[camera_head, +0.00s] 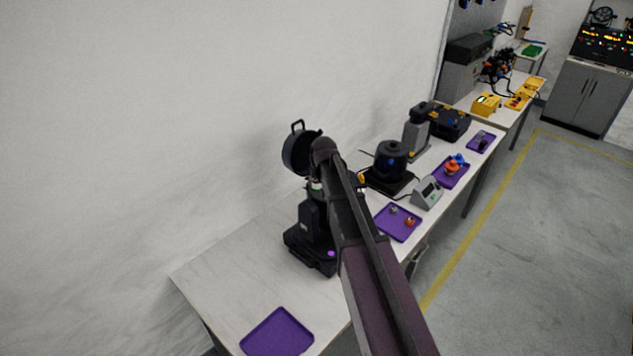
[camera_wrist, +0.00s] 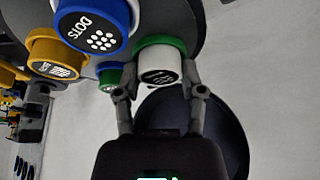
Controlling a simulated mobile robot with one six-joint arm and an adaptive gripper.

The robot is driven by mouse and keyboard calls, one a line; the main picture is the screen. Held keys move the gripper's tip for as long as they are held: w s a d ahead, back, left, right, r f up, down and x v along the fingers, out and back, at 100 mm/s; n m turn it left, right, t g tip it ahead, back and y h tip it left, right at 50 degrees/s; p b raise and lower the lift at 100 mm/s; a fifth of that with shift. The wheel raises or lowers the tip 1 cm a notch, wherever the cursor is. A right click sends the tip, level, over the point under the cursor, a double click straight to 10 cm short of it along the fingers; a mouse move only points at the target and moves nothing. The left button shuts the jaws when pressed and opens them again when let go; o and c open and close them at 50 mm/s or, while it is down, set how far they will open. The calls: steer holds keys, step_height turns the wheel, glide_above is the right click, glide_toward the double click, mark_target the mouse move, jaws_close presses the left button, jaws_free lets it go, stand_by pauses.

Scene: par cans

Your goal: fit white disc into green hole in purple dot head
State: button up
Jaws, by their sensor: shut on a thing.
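The purple dot head (camera_head: 308,225) is a black unit on the near table, with a purple dot on its base and its round lid (camera_head: 297,152) tipped up. My arm covers part of it, and my gripper is hidden behind the arm in the head view. In the wrist view my gripper (camera_wrist: 158,88) is shut on the white disc (camera_wrist: 156,65), one finger on each side. The green hole's rim (camera_wrist: 172,44) shows around and behind the disc. I cannot tell how deep the disc sits.
An empty purple tray (camera_head: 277,333) lies at the near table edge. Another black head (camera_head: 390,160) stands farther along.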

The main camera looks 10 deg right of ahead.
steer(key=shift+f, duration=0.1)
steer(key=o, duration=1)
